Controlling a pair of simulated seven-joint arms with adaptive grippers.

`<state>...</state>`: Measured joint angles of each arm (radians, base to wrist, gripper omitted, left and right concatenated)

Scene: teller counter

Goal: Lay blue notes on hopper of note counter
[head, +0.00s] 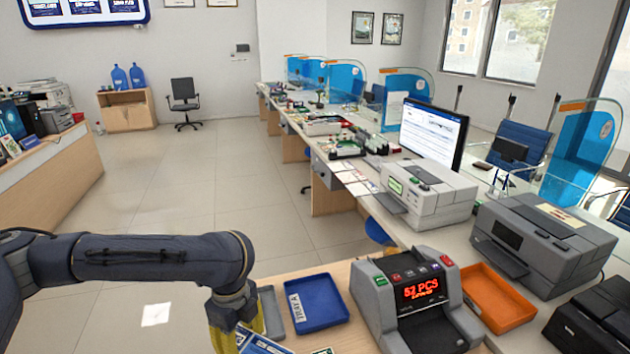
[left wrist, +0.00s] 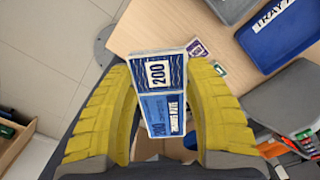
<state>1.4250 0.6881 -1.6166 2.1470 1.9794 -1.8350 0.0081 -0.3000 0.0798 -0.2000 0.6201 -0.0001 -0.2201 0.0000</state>
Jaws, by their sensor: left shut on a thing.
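The blue notes (left wrist: 158,90), a bundle marked 200, are between the yellow fingers of my left gripper (left wrist: 163,78) in the left wrist view. The gripper is shut on them. In the head view the notes (head: 262,344) show at the bottom edge beside the yellow fingers, partly cut off. The grey note counter (head: 375,297) stands right of the gripper, with a red display reading 52 PCS. Its dark front part is cut off at the bottom edge. The notes are apart from the counter. My right gripper is in neither view.
A blue tray (head: 318,319) labelled TRAY A lies between gripper and counter, with a grey tray (head: 270,313) beside it. An orange tray (head: 497,300) lies right of the counter. Grey printers (head: 545,245) stand behind. Small cards (left wrist: 197,48) lie on the wooden desk.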

